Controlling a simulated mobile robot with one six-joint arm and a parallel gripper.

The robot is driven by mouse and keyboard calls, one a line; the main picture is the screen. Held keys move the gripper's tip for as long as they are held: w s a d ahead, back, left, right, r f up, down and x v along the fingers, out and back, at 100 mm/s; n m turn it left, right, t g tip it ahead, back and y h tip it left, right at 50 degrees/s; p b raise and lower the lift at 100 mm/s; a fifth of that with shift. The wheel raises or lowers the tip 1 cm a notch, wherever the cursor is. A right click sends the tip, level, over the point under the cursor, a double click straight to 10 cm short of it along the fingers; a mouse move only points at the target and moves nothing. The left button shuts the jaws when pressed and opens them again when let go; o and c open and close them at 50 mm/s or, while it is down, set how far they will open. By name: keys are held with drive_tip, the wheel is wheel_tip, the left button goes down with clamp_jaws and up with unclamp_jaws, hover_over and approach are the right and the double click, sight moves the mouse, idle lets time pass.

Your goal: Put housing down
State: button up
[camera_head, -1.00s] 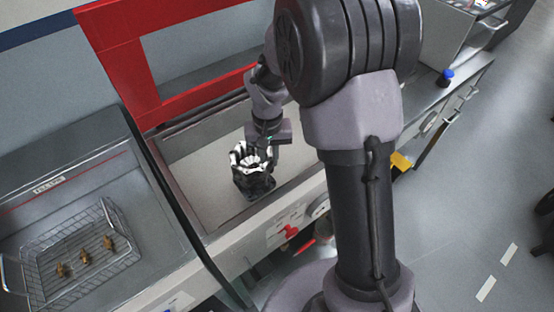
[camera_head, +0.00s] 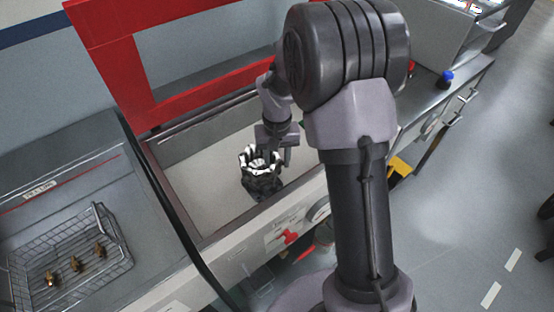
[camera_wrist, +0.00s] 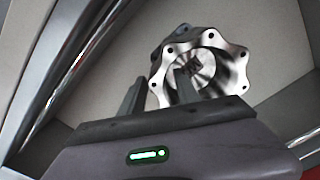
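The housing (camera_head: 262,182) is a dark cast part with a bright machined, lobed flange on top and an open bore. It is upright inside the light-floored basin (camera_head: 215,195); I cannot tell whether its base touches the floor. My gripper (camera_wrist: 160,85) is at the housing's rim. In the wrist view, one finger is outside the wall and the other is over the bore, with the rim of the housing (camera_wrist: 225,60) between them. The gripper looks shut on this wall. The housing's lower body is partly hidden in the wrist view.
A red frame (camera_head: 185,112) stands behind the basin. To the left, a wire basket (camera_head: 118,262) holds a few small brass-coloured parts on a grey surface. A blue-capped item (camera_head: 446,78) stands on the counter at right. The basin floor left of the housing is clear.

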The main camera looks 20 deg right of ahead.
drive_tip(key=s+a+r+t+p, duration=0.1)
drive_tip(key=s+a+r+p, duration=0.2)
drive_tip(key=r, duration=0.8)
drive_tip(key=s+r+t+p, duration=0.15)
drive_tip(key=s+r, duration=0.25)
drive_tip(key=r, duration=0.7)
drive_tip(key=s+a+r+m+t+y, duration=0.1)
drive_tip(key=s+a+r, duration=0.1)
drive_tip(key=s, duration=0.6)
drive_tip(key=s+a+r+m+t+y, duration=0.1)
drive_tip(key=s+a+r+t, duration=0.1)
drive_tip(key=s, duration=0.6)
drive_tip(key=shift+a+r+p, duration=0.3)
drive_tip(key=shift+a+r, duration=0.05)
